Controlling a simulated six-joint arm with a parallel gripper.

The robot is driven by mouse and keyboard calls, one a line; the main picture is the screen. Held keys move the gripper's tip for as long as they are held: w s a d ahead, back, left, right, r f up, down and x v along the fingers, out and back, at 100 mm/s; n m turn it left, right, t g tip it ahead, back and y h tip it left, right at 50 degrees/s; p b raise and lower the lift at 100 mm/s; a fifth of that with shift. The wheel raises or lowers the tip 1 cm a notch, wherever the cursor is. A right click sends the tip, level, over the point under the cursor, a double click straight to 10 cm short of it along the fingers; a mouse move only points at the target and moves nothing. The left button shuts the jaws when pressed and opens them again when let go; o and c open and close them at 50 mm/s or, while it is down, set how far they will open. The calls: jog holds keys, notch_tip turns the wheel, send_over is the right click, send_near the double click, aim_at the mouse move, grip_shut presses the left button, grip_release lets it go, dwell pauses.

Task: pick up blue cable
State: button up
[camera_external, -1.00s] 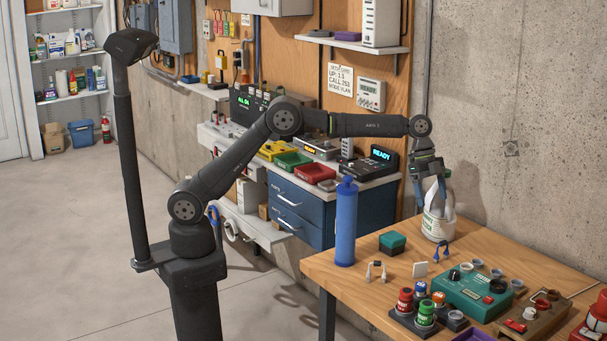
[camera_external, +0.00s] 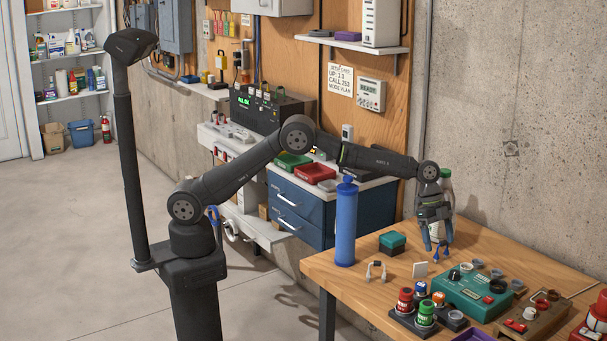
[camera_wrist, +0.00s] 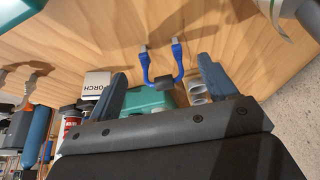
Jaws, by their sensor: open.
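The blue cable (camera_wrist: 147,68) is a short looped lead with a plug at each end and a dark block at its middle. It lies on the wooden table (camera_external: 340,275). In the wrist view it shows between the two fingers of my gripper (camera_wrist: 160,84). In the external view the blue cable (camera_external: 436,255) shows just below my gripper (camera_external: 436,246). My gripper is open, points down and holds nothing. I cannot tell how high the fingertips are above the cable.
A white bottle (camera_external: 446,190) stands close behind my gripper. A teal control box (camera_external: 470,293) is in front of it.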

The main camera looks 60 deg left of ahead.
aim_at(443, 263)
jog(key=x, duration=0.4)
jog(key=shift+w+f, duration=0.1)
jog(key=shift+f, duration=0.1)
jog(key=c, duration=1.1)
jog(key=shift+o, duration=0.2)
jog(key=shift+r, duration=0.15)
notch_tip(443, 263, up, 4)
jog(key=shift+r, duration=0.15)
jog(key=s+d+r, duration=0.1)
jog(key=s+r, duration=0.1)
jog(key=s, duration=0.1)
jog(key=s+d+r, duration=0.1)
jog(key=s+r, duration=0.1)
jog(key=s, duration=0.2)
jog(key=s+d+r, duration=0.1)
jog(key=s+r, duration=0.1)
jog(key=s, duration=0.2)
jog(key=shift+s+r, duration=0.15)
jog(key=shift+r, duration=0.1)
